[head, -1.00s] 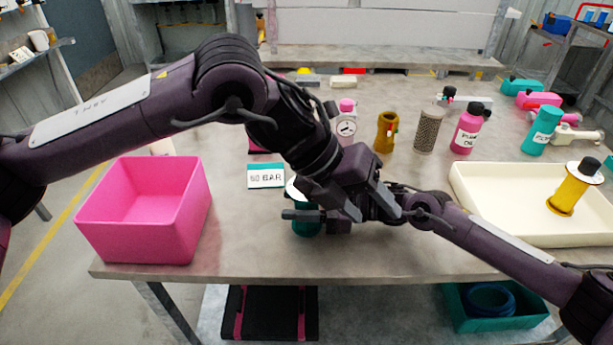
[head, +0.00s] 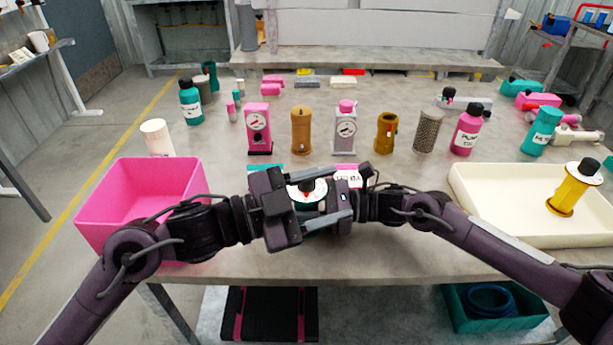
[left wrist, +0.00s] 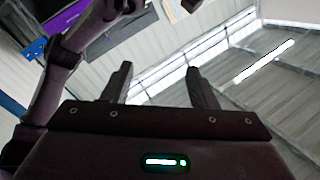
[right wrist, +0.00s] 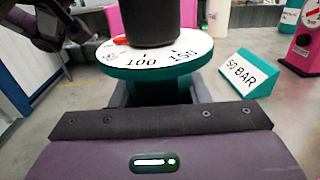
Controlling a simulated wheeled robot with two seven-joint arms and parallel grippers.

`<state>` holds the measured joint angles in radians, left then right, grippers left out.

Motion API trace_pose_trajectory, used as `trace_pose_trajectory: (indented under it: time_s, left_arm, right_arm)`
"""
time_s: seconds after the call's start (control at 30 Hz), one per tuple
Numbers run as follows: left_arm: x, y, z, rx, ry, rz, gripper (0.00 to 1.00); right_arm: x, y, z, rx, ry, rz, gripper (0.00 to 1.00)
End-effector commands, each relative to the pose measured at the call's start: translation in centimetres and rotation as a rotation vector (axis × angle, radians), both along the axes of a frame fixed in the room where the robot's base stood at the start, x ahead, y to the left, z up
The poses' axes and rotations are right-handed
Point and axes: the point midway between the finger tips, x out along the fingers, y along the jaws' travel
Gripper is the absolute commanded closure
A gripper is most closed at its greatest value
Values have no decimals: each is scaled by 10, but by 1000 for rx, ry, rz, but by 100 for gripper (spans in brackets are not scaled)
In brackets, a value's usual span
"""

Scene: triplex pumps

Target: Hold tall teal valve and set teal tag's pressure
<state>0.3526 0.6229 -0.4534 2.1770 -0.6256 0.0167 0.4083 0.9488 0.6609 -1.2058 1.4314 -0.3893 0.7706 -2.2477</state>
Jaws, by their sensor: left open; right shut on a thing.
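The tall teal valve stands in my right gripper (right wrist: 158,94), which is shut on its body just below the dial. Its white dial (right wrist: 160,62) carries a black knob (right wrist: 152,15) and a red pointer (right wrist: 120,41); 100 and 150 are legible, the pointer's exact reading is not. In the head view the dial (head: 313,184) is partly behind my left gripper (head: 277,205). My left gripper is open and empty, facing upward towards the ceiling. The teal tag (right wrist: 250,74) reads 50 BAR; in the head view only its top edge (head: 264,167) shows.
A pink bin (head: 140,245) stands at left and a cream tray (head: 500,235) with a yellow valve (head: 573,190) at right. A pink tag (head: 348,172) lies behind my right gripper. Several pumps and bottles, including a pink pump (head: 258,130), stand farther back.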

Motion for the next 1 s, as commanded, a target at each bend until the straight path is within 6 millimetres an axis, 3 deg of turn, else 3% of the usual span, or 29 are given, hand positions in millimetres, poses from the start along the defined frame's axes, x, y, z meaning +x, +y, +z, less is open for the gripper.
trace_pose_trajectory:
  time_s: [0.3,0.5,0.73,1.0]
  left_arm:
    - [13,82,-37,-187,356,283,47]
    - [13,109,-48,-246,455,373,47]
    - [22,108,-49,-264,476,394,47]
    - [54,73,-48,-264,473,390,47]
  right_arm:
    - [0,0,0,-1,1,0,93]
    - [0,0,0,0,1,1,93]
    - [0,0,0,0,1,1,93]
    - [0,0,0,0,1,1,93]
